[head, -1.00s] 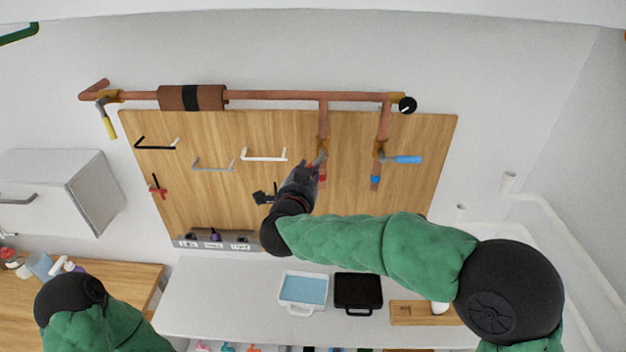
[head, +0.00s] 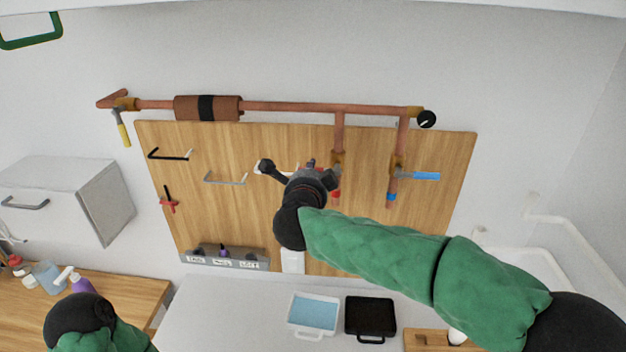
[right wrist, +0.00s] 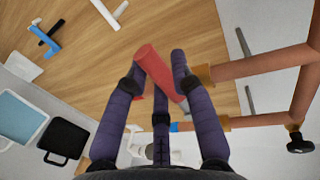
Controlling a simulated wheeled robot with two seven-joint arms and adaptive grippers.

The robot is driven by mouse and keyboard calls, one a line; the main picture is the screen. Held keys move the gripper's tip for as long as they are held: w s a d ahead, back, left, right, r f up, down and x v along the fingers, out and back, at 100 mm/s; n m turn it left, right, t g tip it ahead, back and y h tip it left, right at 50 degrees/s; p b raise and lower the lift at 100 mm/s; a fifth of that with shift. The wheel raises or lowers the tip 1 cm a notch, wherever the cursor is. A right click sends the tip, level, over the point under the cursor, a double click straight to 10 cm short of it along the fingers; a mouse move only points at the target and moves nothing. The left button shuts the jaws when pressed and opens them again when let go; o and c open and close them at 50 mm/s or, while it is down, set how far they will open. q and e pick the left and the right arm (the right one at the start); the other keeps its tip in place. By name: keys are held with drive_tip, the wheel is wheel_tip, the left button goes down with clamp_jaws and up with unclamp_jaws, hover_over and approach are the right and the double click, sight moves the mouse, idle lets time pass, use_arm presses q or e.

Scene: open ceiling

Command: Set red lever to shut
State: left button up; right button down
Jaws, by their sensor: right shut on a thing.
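The red lever (right wrist: 155,65) shows as a red handle between the purple-grey fingers in the right wrist view. My right gripper (right wrist: 160,82) is shut on it. In the head view my right gripper (head: 312,170) covers most of the lever, just left of the middle copper drop pipe (head: 338,135). A red band (head: 336,193) marks that pipe's lower end. The handle appears to lie across the pipe rather than along it; its exact angle is hidden. My left gripper is out of view; only part of my left arm shows at the lower left.
A blue lever (head: 420,176) points right from the neighbouring pipe. A yellow-handled lever (head: 124,133) hangs at the far left.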

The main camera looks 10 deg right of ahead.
drive_tip(key=shift+r+m, duration=0.15)
drive_tip(key=shift+m, duration=0.15)
idle(0.4)
drive_tip(key=c, duration=1)
unclamp_jaws()
drive_tip(key=v, duration=1.2)
